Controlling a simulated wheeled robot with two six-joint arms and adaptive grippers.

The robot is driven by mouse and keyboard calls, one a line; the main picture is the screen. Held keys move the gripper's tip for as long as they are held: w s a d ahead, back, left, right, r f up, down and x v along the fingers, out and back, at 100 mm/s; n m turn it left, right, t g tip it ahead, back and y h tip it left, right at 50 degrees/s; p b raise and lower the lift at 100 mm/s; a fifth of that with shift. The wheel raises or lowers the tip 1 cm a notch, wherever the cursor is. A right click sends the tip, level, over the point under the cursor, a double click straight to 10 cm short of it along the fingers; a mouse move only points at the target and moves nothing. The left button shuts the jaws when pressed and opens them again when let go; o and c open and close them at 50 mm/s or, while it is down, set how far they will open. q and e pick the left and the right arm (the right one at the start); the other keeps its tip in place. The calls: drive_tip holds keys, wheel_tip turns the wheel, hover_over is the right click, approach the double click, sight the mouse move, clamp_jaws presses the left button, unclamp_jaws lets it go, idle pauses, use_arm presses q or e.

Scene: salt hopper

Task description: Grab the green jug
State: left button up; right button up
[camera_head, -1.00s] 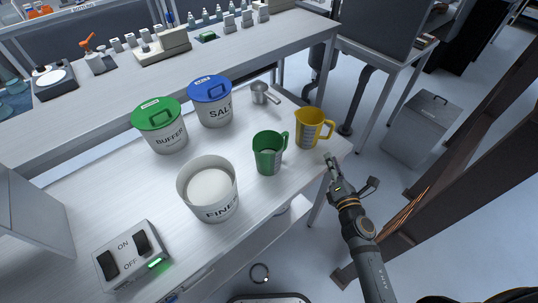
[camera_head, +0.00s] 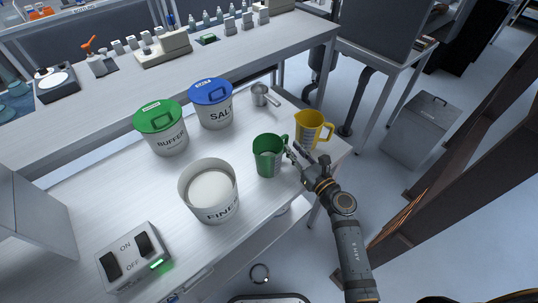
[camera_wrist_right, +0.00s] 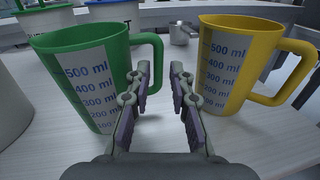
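The green jug (camera_head: 267,157) stands upright on the white table, its handle on the right side. In the right wrist view the green jug (camera_wrist_right: 90,78) is at the left, with volume marks up to 500 ml, and its handle reaches toward the gap between my fingers. My right gripper (camera_head: 306,157) is open and empty, just right of the green jug's handle. In the right wrist view its fingers (camera_wrist_right: 161,100) are apart with bare table between them. I cannot tell whether a finger touches the handle. My left gripper is not in view.
A yellow jug (camera_head: 308,131) stands close behind my right gripper. A tub marked FINE (camera_head: 220,211) is left of the green jug. Behind are lidded BUFFER (camera_head: 168,139) and SALT (camera_head: 217,112) tubs and a metal scoop (camera_head: 260,95). A switch box (camera_head: 132,256) sits front left.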

sight(286, 140)
drive_tip(key=x, duration=0.4)
drive_tip(key=shift+w+a+r+p, duration=0.15)
drive_tip(key=shift+w+a+p, duration=0.1)
drive_tip(key=shift+w+p, duration=0.1)
drive_tip(key=shift+s, duration=0.1)
clamp_jaws()
drive_tip(key=shift+r, duration=0.1)
